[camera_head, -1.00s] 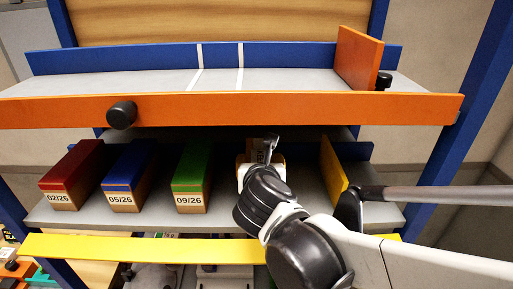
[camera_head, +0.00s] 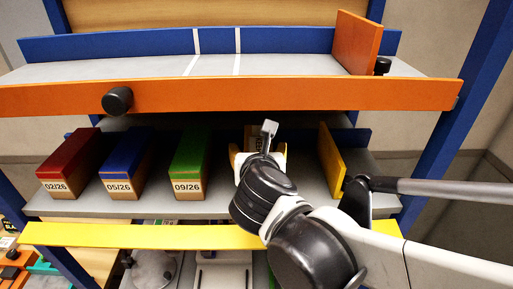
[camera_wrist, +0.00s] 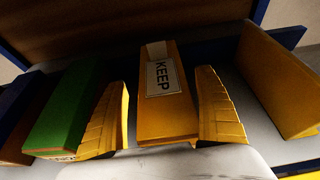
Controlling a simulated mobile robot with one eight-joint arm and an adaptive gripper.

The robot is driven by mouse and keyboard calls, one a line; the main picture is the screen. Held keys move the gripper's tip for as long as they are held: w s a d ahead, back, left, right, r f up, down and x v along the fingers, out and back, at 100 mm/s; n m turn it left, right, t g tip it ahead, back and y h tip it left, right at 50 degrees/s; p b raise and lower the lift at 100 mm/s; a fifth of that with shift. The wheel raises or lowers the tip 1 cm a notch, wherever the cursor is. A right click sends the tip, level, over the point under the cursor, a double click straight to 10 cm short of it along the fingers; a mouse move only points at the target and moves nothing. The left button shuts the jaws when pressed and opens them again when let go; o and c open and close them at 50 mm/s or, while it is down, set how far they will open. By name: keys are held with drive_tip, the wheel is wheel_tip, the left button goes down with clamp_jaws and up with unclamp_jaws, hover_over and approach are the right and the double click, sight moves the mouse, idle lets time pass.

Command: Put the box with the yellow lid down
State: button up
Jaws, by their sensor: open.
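The box with the yellow lid (camera_wrist: 164,98) stands on the grey shelf between my two fingers, with a "KEEP" label on its top. In the head view it is mostly hidden behind my wrist. My gripper (camera_head: 259,155) is open, with one finger on each side of the box. In the wrist view, narrow gaps show between the box and the yellow ribbed fingers.
A green-lidded box (camera_head: 189,162) stands to the left, with blue-lidded (camera_head: 125,162) and red-lidded (camera_head: 69,162) boxes beyond it. A yellow divider (camera_head: 331,160) stands to the right. An orange-edged shelf (camera_head: 230,95) hangs above; a yellow rail (camera_head: 140,235) runs along the front.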

drive_tip(key=v, duration=0.9)
